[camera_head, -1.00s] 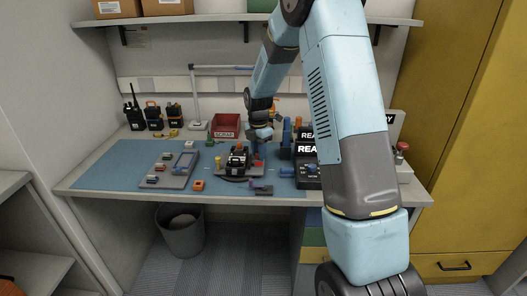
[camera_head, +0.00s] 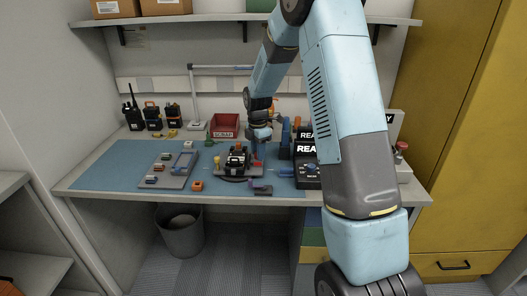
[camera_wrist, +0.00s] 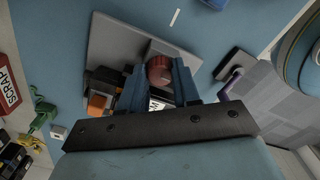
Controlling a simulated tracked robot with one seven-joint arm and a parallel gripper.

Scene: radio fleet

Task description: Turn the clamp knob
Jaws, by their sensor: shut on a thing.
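The clamp knob (camera_wrist: 159,70) is a round, dark red knob seen from above in the wrist view. My gripper (camera_wrist: 158,84) has its two blue fingers on either side of the knob and is shut on it. The knob stands on a grey plate (camera_wrist: 113,40), next to a black device with an orange part (camera_wrist: 97,104), partly hidden by my left finger. In the head view the plate with the black device (camera_head: 237,160) sits mid-bench, and my gripper (camera_head: 257,152) points down at its right side, too small there to show the knob clearly.
A red scrap bin (camera_head: 225,125) stands behind the plate. A grey tray (camera_head: 181,182) with small parts lies to the left, and several radios (camera_head: 153,117) stand at the back left. Black units with READY screens (camera_head: 307,150) are to the right. Blue mat (camera_head: 105,170) is free at the left.

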